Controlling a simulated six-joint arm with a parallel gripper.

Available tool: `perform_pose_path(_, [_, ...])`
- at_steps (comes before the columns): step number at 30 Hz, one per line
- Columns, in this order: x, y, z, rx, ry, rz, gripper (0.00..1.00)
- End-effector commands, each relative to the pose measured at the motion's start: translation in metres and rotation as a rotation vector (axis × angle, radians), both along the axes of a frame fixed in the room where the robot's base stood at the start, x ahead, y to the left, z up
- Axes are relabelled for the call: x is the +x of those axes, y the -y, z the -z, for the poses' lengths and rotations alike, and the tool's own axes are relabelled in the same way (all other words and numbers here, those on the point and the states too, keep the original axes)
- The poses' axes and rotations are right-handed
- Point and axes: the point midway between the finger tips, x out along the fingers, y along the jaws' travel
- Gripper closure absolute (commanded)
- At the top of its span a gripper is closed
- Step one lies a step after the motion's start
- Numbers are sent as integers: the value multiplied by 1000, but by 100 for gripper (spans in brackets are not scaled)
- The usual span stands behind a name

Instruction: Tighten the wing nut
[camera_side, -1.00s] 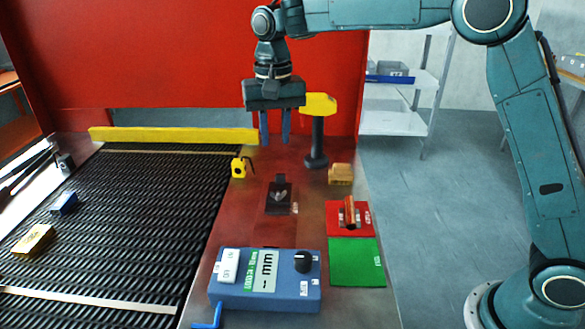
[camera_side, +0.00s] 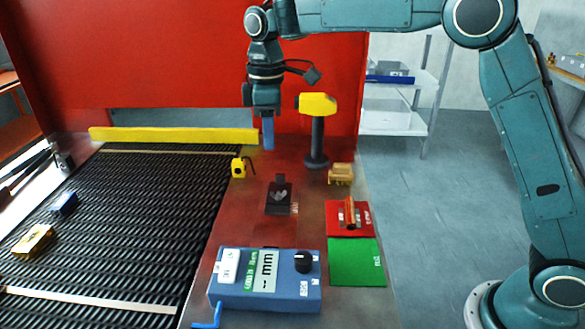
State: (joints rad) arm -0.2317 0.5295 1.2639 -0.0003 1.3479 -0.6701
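A small silver wing-shaped piece, which looks like the wing nut (camera_side: 280,195), sits on a black block-like fixture (camera_side: 279,209) in the middle of the red-brown table. It is small and its thread cannot be made out. My gripper (camera_side: 268,148) hangs pointing down above the table, behind and a little left of the fixture, apart from it. I see its blue fingers edge-on, one in front of the other, so the gap between them is hidden. Nothing shows at the fingertips.
A yellow-headed black post (camera_side: 317,140) stands just right of my gripper. A blue box with a display (camera_side: 290,302) lies in front. Red (camera_side: 362,232) and green (camera_side: 357,265) pads lie right. A mesh belt (camera_side: 130,215) runs left; a yellow rail (camera_side: 170,135) crosses behind.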

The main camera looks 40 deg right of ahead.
Motion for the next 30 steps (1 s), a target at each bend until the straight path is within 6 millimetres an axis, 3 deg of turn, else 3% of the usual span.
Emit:
perform_pose_path(6, [0,-1,0,0,0,-105,73])
perform_pose_path(17, [0,-1,6,0,-3,-109,73])
perform_pose_path(23, [0,-1,24,-1,-3,-109,73])
perform_pose_path(30, [0,0,58,-1,-5,-108,73])
